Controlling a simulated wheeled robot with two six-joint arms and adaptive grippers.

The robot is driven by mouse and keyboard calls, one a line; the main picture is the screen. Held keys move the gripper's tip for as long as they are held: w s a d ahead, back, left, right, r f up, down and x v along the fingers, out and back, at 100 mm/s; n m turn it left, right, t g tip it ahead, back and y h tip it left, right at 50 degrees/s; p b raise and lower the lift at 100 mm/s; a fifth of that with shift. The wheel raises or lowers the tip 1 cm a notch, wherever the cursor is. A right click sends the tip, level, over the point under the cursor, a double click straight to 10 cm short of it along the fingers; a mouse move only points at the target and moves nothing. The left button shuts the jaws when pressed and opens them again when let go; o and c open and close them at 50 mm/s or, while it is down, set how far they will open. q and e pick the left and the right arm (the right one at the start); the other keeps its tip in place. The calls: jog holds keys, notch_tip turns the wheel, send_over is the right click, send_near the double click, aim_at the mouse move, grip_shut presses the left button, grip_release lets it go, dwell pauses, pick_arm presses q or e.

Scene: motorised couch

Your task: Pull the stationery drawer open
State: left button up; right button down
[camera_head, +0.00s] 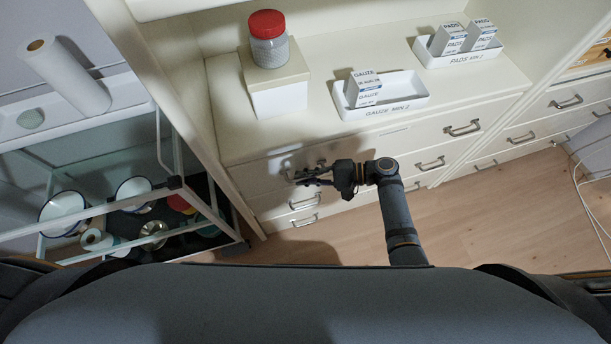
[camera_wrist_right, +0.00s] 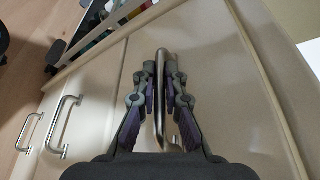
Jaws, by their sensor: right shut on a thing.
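My right gripper (camera_head: 303,178) is at the upper left drawer (camera_head: 256,180) of the cream cabinet. In the right wrist view its fingers (camera_wrist_right: 160,85) are shut on a metal bar handle (camera_wrist_right: 159,110) that runs between them. The drawer front looks flush with the cabinet, with no clear gap. I see no label that tells which drawer is the stationery one. My left gripper is not in view.
Lower drawers with bar handles (camera_head: 305,202) sit below. The cabinet top holds a red-lidded jar (camera_head: 268,40) on a box, a gauze tray (camera_head: 405,99) and a pads tray (camera_head: 457,61). A cart (camera_head: 178,184) stands at left. Wooden floor (camera_head: 470,205) lies clear at right.

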jog(key=shift+s, duration=0.1)
jog(key=s+d+p, duration=0.4)
jog(key=s+p, duration=0.1)
jog(key=s, duration=0.6)
jog(key=s+d+p, duration=0.3)
jog(key=s+p, duration=0.2)
jog(key=s, duration=0.7)
jog(key=shift+s+d, duration=0.3)
jog(key=shift+d, duration=0.05)
jog(key=c, duration=1.4)
grip_release()
